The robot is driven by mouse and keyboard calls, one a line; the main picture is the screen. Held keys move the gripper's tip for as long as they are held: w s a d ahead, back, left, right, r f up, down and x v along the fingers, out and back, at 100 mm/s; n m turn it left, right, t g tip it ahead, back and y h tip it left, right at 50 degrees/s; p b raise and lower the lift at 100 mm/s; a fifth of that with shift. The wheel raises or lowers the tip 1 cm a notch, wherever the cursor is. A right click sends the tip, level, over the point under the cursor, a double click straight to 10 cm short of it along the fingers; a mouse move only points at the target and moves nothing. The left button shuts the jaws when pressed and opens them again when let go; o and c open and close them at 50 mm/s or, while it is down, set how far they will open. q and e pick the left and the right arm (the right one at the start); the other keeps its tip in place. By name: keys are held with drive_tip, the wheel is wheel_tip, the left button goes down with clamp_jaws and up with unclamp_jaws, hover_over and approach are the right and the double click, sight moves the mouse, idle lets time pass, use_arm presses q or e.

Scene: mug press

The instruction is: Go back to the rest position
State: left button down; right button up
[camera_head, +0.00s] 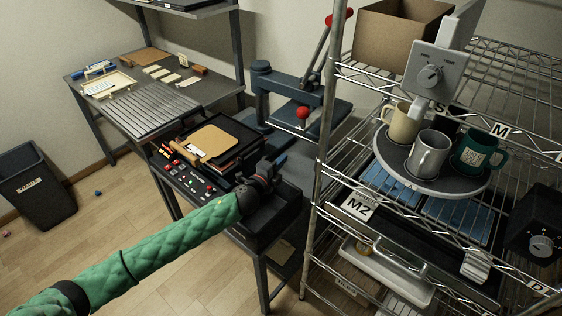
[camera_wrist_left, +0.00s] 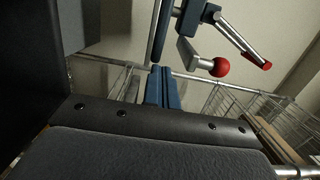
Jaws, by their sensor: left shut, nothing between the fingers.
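My left arm, in a green quilted sleeve, reaches in from the lower left of the head view. My left gripper (camera_head: 279,161) is over the dark control bench (camera_head: 272,212), just right of the black tray. In the left wrist view its blue fingers (camera_wrist_left: 163,88) are shut with nothing between them. The blue press (camera_head: 262,88) with red knobs stands behind it, and its arm (camera_wrist_left: 190,30) shows beyond the fingers. My right gripper is not in view.
A wire rack (camera_head: 325,160) stands close on the right. Its round grey tray (camera_head: 400,172) holds a beige mug (camera_head: 402,125), a grey mug (camera_head: 428,154) and a green mug (camera_head: 480,152). A black bin (camera_head: 38,187) stands far left. The floor (camera_head: 195,270) between is mostly clear.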

use_arm(q)
drive_tip(key=s+a+f+n+g+y, duration=0.35)
drive_tip(key=s+a+n, duration=0.45)
drive_tip(key=s, duration=0.7)
drive_tip(key=s+a+f+n+g+y, duration=0.4)
drive_tip(key=s+a+n, duration=0.35)
drive_tip(key=s, duration=0.75)
drive_tip(key=s+a+f+n+g+y, duration=0.4)
drive_tip(key=s+a+n, duration=0.45)
drive_tip(key=s, duration=0.65)
drive_tip(key=s+d+f+g+h, duration=0.1)
drive_tip(key=s+d+f, duration=0.1)
drive_tip(key=f, duration=1.5)
drive_tip(key=s+d+f+m+g+h, duration=0.1)
drive_tip(key=d+f, duration=0.1)
drive_tip(key=f, duration=1.5)
drive_tip(key=shift+s+d, duration=0.15)
drive_tip(key=shift+s, duration=0.2)
drive_tip(key=shift+f, duration=0.1)
